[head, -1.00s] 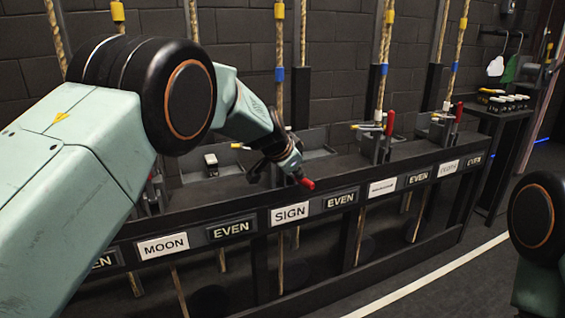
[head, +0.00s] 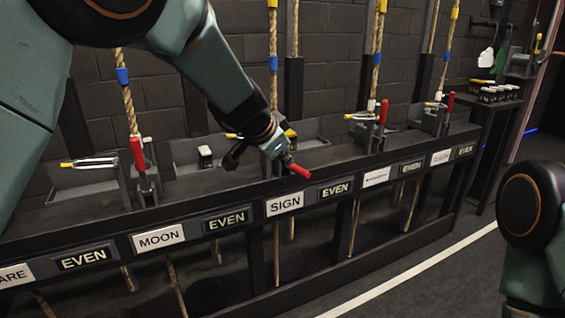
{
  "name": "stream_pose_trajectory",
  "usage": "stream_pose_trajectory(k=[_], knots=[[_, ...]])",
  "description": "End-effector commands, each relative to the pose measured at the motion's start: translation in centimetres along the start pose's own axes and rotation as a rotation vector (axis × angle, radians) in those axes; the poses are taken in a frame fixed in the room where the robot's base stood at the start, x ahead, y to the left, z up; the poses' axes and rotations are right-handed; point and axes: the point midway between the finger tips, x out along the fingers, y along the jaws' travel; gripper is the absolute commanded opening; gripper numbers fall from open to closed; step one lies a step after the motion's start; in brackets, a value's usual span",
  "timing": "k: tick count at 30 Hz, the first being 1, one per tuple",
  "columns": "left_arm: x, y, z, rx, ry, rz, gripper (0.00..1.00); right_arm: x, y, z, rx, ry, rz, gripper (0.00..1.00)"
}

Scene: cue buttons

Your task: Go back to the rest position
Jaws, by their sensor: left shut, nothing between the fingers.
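My left gripper (head: 250,148) is shut and empty, beside the lowered red lever (head: 298,170) above the white SIGN label (head: 285,203). My wrist hides most of the lock there, and I cannot tell whether the gripper touches the lever. My left arm reaches in from the upper left. The red lever above the MOON side (head: 138,153) stands upright, as do the red levers farther right (head: 384,112) and at the far right (head: 450,102). Only a joint of my right arm shows at the right edge; its gripper is out of view.
A long black rack (head: 215,254) with label plates runs along the dark brick wall. Ropes with blue and yellow bands, such as this one (head: 125,95), hang behind it. A dark side table (head: 492,112) holds several small blocks. The floor in front, with a white line (head: 410,270), is clear.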

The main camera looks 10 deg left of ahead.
Motion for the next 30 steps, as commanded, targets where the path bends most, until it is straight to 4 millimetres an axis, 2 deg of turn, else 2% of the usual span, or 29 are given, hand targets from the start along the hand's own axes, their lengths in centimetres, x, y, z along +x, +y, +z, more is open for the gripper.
stream_pose_trajectory(k=[6,15,20,23,26,29,30], knots=[[-0.8,0.3,0.3,0.0,0.0,0.0,0.0,0.3,0.0,0.0,0.0,0.0,0.0,0.4],[-0.8,0.3,0.3,-0.006,0.0,0.0,0.0,0.2,0.0,0.0,0.0,0.0,0.0,0.4],[-0.8,-0.8,0.4,-0.134,0.0,-0.052,0.0,0.2,0.0,0.0,0.0,0.0,0.0,0.4],[-0.6,-2.0,2.7,-0.259,-0.031,-0.145,0.0,0.2,0.0,0.0,0.0,0.0,0.0,0.4],[-0.4,-2.7,6.9,-0.378,-0.072,-0.24,0.0,0.1,0.0,0.0,0.0,0.0,0.0,0.4],[0.4,-1.9,12.7,-0.482,-0.126,-0.304,0.0,-0.4,0.0,0.0,0.0,0.0,0.0,0.4],[0.7,-1.1,15.2,-0.518,-0.149,-0.32,0.0,-0.7,0.0,0.0,0.0,0.0,0.0,0.4]])
